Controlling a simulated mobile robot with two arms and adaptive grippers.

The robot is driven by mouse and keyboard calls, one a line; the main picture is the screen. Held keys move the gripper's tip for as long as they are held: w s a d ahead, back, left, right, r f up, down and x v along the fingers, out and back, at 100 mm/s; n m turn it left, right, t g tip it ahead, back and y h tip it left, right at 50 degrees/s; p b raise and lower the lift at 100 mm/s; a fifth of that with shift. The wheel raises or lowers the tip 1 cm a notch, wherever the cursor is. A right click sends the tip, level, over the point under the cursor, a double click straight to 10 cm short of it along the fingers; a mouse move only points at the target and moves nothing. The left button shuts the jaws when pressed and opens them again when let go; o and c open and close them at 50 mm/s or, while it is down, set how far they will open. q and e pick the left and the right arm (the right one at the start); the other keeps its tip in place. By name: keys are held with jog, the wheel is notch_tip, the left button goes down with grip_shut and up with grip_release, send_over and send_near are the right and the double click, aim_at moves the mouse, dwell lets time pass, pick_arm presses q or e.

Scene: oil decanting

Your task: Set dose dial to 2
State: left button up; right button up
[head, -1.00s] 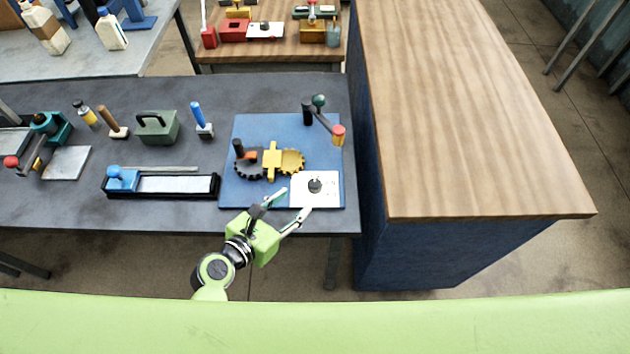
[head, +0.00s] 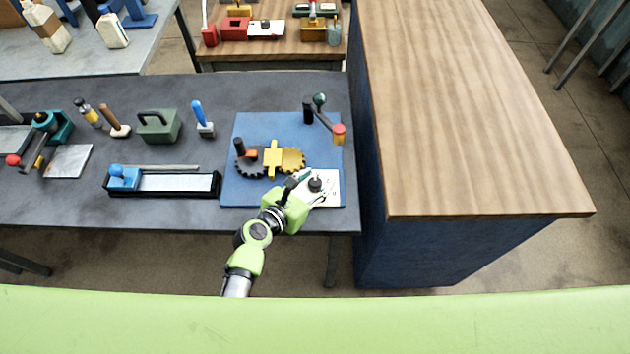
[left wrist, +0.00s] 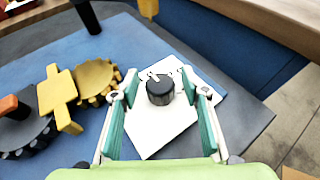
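The dose dial is a black round knob (left wrist: 160,90) on a white plate (left wrist: 150,130), which lies at the front right corner of a blue board (head: 232,185). In the left wrist view the knob has a pale pointer mark toward its upper left. In the head view the knob (head: 315,184) is just beyond my left gripper (head: 306,181). The left gripper's two fingers are apart, one on each side of the knob, and I see gaps between them and it in the left wrist view. The dial's numbers are too small to read. My right gripper is not in view.
Black and yellow gears (head: 290,160) sit on the board just left of the plate. A crank with a red and yellow knob (head: 338,133) stands at the board's back right. A wooden-topped counter (head: 460,120) stands close to the right.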

pick_arm(q)
jog(key=c, duration=0.9)
jog(key=shift+a+m+g+h, duration=0.1)
jog(key=shift+m+g+h, duration=0.2)
jog(key=shift+m+h, duration=0.1)
jog(key=shift+w+f+m+g+h+b, duration=0.1)
jog(key=shift+m+g+h+b, duration=0.7)
jog(key=shift+m+h, duration=0.15)
jog(key=m+g+h+b, duration=0.2)
jog(key=m+g, duration=0.1)
jog(key=shift+m+g, duration=0.3)
jog(key=shift+m, duration=0.05)
jog(key=m+g+h+b, duration=0.1)
jog(key=m+g+b, duration=0.2)
jog(key=g, duration=0.1)
jog(key=shift+m+b, duration=0.4)
jog(key=shift+m+g+b, duration=0.8)
jog(key=shift+g, duration=0.3)
